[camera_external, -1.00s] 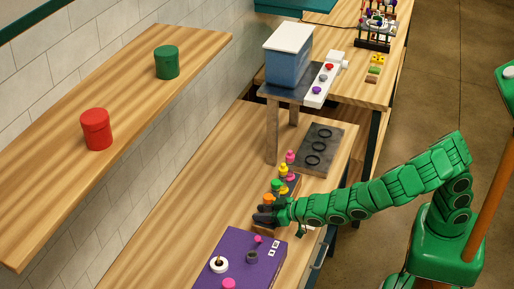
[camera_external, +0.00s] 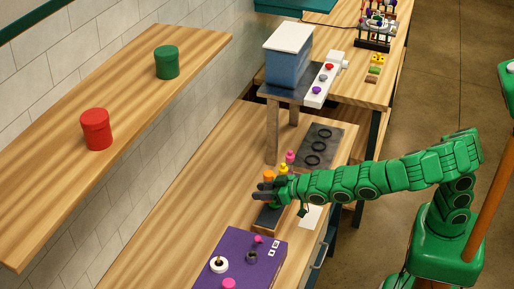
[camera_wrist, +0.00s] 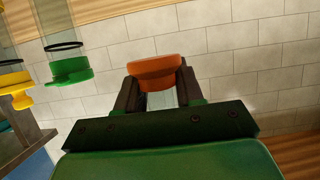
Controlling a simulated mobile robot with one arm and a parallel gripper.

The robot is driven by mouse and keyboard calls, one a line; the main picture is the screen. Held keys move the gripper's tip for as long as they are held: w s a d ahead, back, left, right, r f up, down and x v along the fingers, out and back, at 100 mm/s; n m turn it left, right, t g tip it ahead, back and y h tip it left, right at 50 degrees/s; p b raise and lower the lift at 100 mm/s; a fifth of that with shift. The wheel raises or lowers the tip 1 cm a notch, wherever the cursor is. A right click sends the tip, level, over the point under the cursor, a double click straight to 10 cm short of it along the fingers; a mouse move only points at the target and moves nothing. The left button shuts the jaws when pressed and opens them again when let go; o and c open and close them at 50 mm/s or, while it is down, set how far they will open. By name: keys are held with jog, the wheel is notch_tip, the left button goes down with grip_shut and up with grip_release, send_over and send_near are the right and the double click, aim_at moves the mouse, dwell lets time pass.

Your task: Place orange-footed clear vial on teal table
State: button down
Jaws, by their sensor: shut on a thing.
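My gripper (camera_external: 264,190) is shut on the orange-footed clear vial (camera_external: 268,176), above the dark vial rack (camera_external: 267,219) in the external view. In the wrist view my gripper (camera_wrist: 156,88) has a jaw on each side of the vial, whose orange foot (camera_wrist: 155,70) shows with a little clear glass below it. The rest of the vial is hidden by the gripper. A teal surface (camera_external: 290,5), which looks like the teal table, shows at the top edge of the external view, far from my gripper.
Vials with green (camera_wrist: 70,70) and yellow (camera_wrist: 15,82) feet stand close by. A purple box (camera_external: 240,262) lies in front of the rack. A blue container (camera_external: 288,58) on a raised stand and a dark plate with rings (camera_external: 322,150) are behind. Bare wood lies left.

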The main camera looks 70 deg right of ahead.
aim_at(263, 218)
dwell(0.4)
notch_tip(263, 218, down, 10)
jog(key=shift+r, duration=0.1)
jog(key=shift+v, duration=0.85)
jog(key=shift+w, duration=0.1)
dwell(0.3)
